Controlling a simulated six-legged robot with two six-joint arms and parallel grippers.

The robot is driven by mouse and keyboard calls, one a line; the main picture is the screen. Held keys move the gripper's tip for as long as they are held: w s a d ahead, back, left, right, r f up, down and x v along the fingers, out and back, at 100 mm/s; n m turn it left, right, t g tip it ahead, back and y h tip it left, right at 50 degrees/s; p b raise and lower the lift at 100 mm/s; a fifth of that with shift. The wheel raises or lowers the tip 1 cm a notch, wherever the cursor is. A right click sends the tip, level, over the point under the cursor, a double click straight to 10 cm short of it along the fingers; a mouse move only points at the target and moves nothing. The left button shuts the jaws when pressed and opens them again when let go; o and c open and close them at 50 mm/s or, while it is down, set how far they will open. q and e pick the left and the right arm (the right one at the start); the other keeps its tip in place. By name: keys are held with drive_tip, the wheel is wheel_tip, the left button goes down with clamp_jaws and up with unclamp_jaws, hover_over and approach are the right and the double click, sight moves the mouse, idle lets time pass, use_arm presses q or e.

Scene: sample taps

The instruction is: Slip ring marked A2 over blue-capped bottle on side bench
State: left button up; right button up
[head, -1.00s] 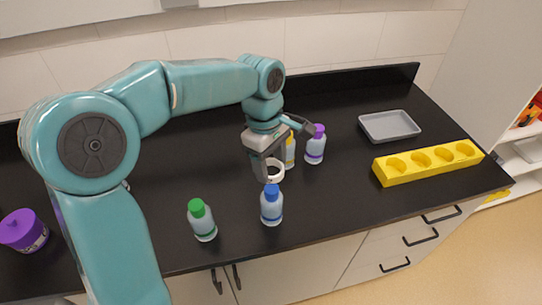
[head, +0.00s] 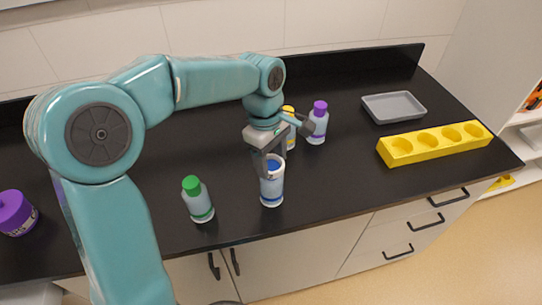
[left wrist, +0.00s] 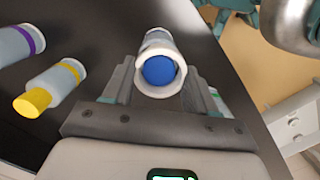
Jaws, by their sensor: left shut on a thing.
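The blue-capped bottle (head: 271,190) stands upright near the front edge of the dark bench. My left gripper (head: 272,165) is directly above it, pointing down and shut on a white ring (head: 281,158). The ring surrounds the blue cap at the bottle's top. In the left wrist view the ring (left wrist: 143,84) encircles the blue cap (left wrist: 159,70), between the two fingers (left wrist: 158,88). Whether the ring touches the bottle cannot be told. No marking is readable on the ring. My right gripper is not in view.
A green-capped bottle (head: 198,202) stands to the left. Yellow-capped (head: 291,140) and purple-capped (head: 318,124) bottles stand close behind. A grey tray (head: 394,107) and yellow holder (head: 435,145) are at right. A purple-lidded jar (head: 16,214) is far left.

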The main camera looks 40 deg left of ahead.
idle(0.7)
use_arm(q)
drive_tip(key=o, duration=1.1)
drive_tip(key=shift+r, duration=0.1)
drive_tip(key=shift+a+r+p, duration=0.2)
drive_tip(key=shift+r+p, duration=1.15)
drive_tip(key=shift+r, duration=0.1)
drive_tip(key=shift+a+r+p, duration=0.2)
drive_tip(key=shift+r+p, duration=1.15)
drive_tip(key=shift+r, duration=0.1)
wheel_tip(320, 180, up, 5)
drive_tip(key=p, duration=0.4)
